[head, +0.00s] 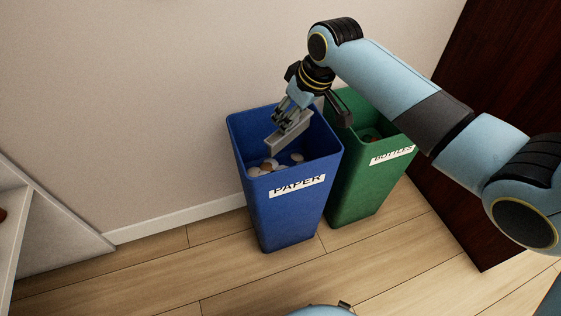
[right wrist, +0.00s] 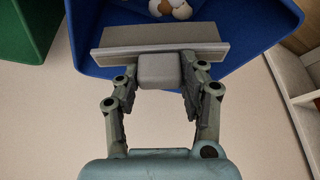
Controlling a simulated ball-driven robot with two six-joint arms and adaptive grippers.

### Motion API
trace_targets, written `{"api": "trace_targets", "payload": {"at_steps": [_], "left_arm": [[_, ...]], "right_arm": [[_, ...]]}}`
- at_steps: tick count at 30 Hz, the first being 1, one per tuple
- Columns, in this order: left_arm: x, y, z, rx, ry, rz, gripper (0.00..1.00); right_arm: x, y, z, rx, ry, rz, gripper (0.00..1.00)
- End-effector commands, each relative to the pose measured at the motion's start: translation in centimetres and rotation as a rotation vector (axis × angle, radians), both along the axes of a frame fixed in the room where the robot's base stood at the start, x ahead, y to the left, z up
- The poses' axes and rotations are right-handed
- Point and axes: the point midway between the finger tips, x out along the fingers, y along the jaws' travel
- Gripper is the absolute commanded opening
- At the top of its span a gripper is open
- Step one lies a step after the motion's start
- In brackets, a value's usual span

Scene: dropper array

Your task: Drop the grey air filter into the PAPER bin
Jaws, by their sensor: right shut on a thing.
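My right gripper (head: 285,117) is above the open top of the blue PAPER bin (head: 290,212). It is shut on the grey air filter (head: 288,134), a flat grey piece held tilted over the bin's opening. In the right wrist view the filter (right wrist: 160,46) lies across the fingertips of the right gripper (right wrist: 160,75), over the mouth of the blue bin (right wrist: 262,30). Several whitish and brown round things (head: 268,165) lie inside the bin. My left gripper is not in view.
A green BOTTLES bin (head: 362,185) stands right beside the blue bin. The wall (head: 130,100) is close behind both. A dark brown panel (head: 480,190) stands at the right, and a pale shelf unit (head: 50,230) at the left. Wooden floor (head: 190,270) in front is mostly clear.

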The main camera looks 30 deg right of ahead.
Motion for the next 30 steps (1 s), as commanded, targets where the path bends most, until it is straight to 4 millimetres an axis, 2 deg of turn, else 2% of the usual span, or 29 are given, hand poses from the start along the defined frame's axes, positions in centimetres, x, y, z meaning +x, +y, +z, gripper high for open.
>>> {"api": "trace_targets", "payload": {"at_steps": [4, 5, 11, 21, 26, 30], "left_arm": [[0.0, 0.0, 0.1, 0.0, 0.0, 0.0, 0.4], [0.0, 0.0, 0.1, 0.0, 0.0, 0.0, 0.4], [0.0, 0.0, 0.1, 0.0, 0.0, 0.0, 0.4], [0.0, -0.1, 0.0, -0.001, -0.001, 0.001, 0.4], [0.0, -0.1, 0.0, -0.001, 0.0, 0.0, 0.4], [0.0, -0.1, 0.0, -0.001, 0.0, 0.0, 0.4]], "right_arm": [[0.0, 0.0, 0.1, -0.001, -0.001, 0.0, 0.03], [0.0, 0.0, 0.1, 0.0, -0.001, 0.0, 0.44], [0.0, 0.0, 0.1, -0.001, -0.001, 0.0, 0.68], [-0.2, -0.1, 0.6, -0.001, -0.001, 0.0, 0.68], [-1.2, -0.4, 3.1, -0.003, -0.003, 0.002, 0.68], [-2.4, -0.7, 6.1, -0.005, -0.004, 0.003, 0.68]]}}
